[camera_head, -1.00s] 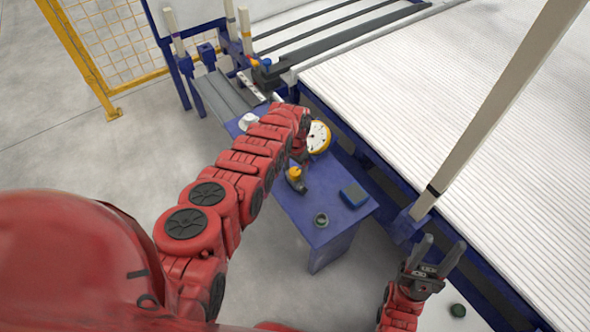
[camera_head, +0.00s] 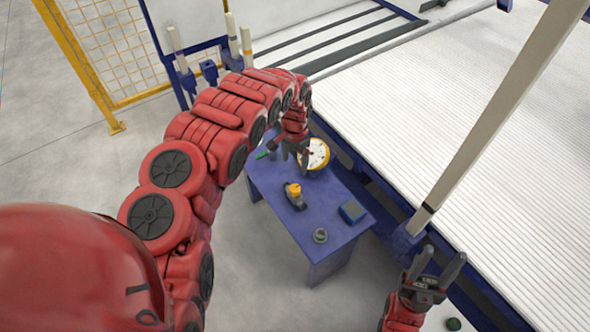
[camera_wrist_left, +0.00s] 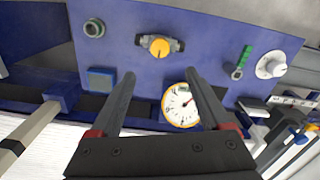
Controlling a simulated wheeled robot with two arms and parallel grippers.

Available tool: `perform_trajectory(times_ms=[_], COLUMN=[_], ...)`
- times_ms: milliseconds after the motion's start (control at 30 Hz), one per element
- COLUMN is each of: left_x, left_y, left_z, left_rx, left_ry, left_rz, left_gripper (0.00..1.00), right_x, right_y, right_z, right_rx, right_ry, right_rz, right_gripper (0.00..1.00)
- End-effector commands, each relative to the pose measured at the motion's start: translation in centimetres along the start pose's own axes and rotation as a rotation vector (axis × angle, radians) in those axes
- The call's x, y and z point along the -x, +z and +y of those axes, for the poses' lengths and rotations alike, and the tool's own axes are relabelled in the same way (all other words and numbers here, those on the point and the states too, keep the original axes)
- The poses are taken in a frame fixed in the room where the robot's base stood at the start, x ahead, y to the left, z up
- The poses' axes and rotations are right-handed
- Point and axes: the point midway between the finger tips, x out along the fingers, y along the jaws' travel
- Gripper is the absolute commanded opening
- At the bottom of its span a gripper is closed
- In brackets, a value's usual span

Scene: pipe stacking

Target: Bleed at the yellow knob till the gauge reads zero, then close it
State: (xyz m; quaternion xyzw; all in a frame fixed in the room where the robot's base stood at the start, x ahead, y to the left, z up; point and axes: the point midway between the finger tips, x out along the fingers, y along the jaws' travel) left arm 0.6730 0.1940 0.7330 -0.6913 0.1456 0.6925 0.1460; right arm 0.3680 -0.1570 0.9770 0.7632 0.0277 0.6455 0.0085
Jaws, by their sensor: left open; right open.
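The yellow knob (camera_head: 295,188) sits on a dark fitting on the blue table; it also shows in the left wrist view (camera_wrist_left: 160,47). The round gauge (camera_head: 316,154) has a white face and yellow rim. In the left wrist view the gauge (camera_wrist_left: 181,105) lies between my fingers; its needle is too small to read surely. My left gripper (camera_head: 294,154) is open and empty beside the gauge, behind the yellow knob in the head view. In its wrist view the left gripper (camera_wrist_left: 160,74) has its tips spread below the knob. My right gripper (camera_head: 445,255) is open and empty, off the table.
The blue table (camera_head: 270,190) also bears a blue block (camera_head: 352,212), a grey ring (camera_head: 320,235), a green handle (camera_wrist_left: 243,57) and a white dial (camera_wrist_left: 271,65). A pale post (camera_head: 490,130) and white slatted bed stand right. A yellow fence (camera_head: 75,60) stands back left.

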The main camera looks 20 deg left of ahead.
Motion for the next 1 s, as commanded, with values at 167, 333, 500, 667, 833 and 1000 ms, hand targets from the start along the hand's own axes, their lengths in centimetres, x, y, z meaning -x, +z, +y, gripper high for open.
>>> perform_trajectory(times_ms=[167, 333, 500, 667, 833, 1000], left_x=[2.2, 2.9, 2.9, 2.9, 2.8, 1.0], left_y=[0.0, 0.0, 0.0, 0.0, -0.1, -4.4], left_z=[0.0, 0.0, 0.0, 0.0, 0.0, 0.5], left_rx=[-0.001, -0.001, -0.001, -0.001, -0.001, 0.005], left_ry=[0.000, 0.000, 0.000, 0.000, 0.000, -0.011], left_rz=[0.000, 0.000, 0.000, 0.000, 0.003, 0.140], left_gripper=[0.81, 0.81, 0.81, 0.81, 0.81, 0.81], right_x=[0.1, 0.1, 0.1, 0.1, 0.1, 0.1], right_y=[0.0, 0.0, 0.0, 0.0, 0.0, 0.0], right_z=[0.0, 0.0, 0.0, 0.0, 0.0, 0.0], right_rx=[0.000, 0.000, 0.000, 0.000, 0.000, 0.000], right_ry=[0.000, 0.000, 0.000, 0.000, 0.000, 0.000], right_rz=[0.000, 0.000, 0.000, 0.000, 0.000, 0.000], right_gripper=[0.50, 0.50, 0.50, 0.50, 0.50, 0.50])
